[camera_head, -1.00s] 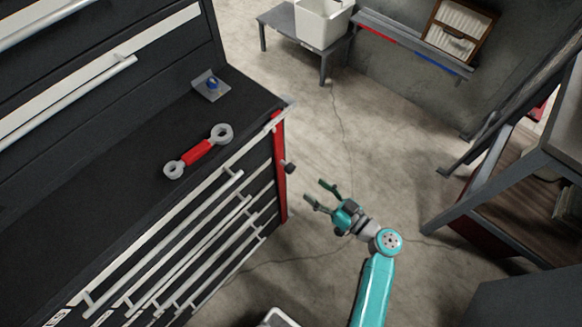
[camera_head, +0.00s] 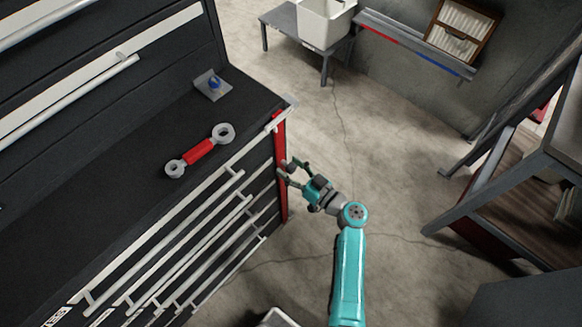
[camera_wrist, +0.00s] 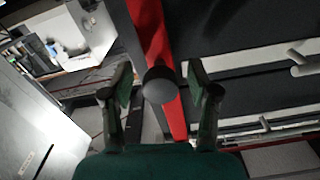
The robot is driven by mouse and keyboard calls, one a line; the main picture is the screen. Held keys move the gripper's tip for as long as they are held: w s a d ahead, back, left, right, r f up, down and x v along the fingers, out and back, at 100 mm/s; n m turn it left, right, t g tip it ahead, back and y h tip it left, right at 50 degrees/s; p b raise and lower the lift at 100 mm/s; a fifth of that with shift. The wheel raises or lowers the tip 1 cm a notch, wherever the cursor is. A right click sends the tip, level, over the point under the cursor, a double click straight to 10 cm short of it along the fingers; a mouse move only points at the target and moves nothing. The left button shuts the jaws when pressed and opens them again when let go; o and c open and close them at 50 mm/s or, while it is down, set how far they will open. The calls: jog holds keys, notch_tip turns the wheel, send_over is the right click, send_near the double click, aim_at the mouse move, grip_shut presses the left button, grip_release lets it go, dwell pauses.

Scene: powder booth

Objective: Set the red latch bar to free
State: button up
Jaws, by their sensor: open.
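The red latch bar (camera_head: 281,150) runs upright along the right front edge of the black tool cabinet. In the wrist view the bar (camera_wrist: 175,118) crosses the middle, with a dark round knob (camera_wrist: 160,84) on it. My gripper (camera_head: 287,172) is at the bar, level with the knob. In the wrist view my gripper (camera_wrist: 160,92) is open, with one finger on each side of the knob. Both fingers look apart from the knob. In the head view the fingers largely hide the knob.
A red-and-grey wrench (camera_head: 199,151) and a small plate with a blue knob (camera_head: 214,83) lie on the cabinet top (camera_head: 120,160). Drawer handles (camera_head: 190,235) stick out of the cabinet front. A low bench (camera_head: 278,20) with a white bin stands behind.

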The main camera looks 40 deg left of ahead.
jog(key=shift+c, duration=0.3)
grip_shut()
jog(key=shift+w+d, duration=0.15)
jog(key=shift+w, duration=1.85)
jog(key=shift+o, duration=0.3)
grip_release()
jog(key=d, duration=1.2)
jog(key=shift+s, duration=0.45)
